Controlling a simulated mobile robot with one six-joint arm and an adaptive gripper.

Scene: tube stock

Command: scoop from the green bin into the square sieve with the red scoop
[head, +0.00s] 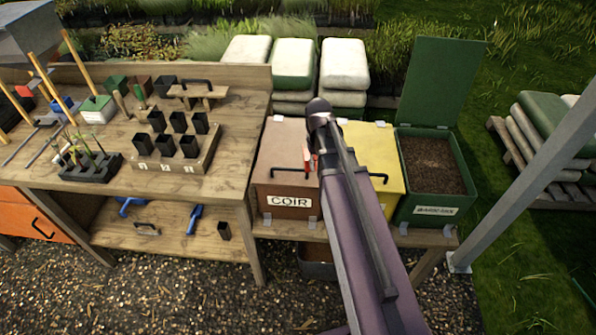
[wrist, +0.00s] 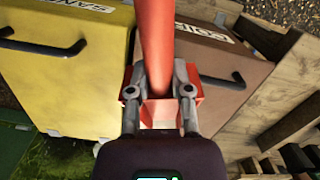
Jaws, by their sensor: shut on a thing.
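The green bin (head: 405,175) stands at the right end of the bench in the head view. Its lid (head: 440,80) is raised, and brown bark mix (head: 433,165) shows inside. In the wrist view, my gripper (wrist: 160,95) is shut on the red scoop (wrist: 155,35), with one finger on each side of it. In the head view, a small red part of the scoop (head: 311,162) shows beside my arm, above the coir and yellow bins, left of the green bin. My arm hides most of the gripper there. I cannot make out the square sieve in either view.
The closed brown coir bin (head: 285,150) and closed yellow sand bin (head: 375,150) stand left of the green bin. The wooden bench (head: 215,165) holds black pots and tools. A grey post (head: 520,170) rises at the right. Pale sacks (head: 343,65) lie behind the bins.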

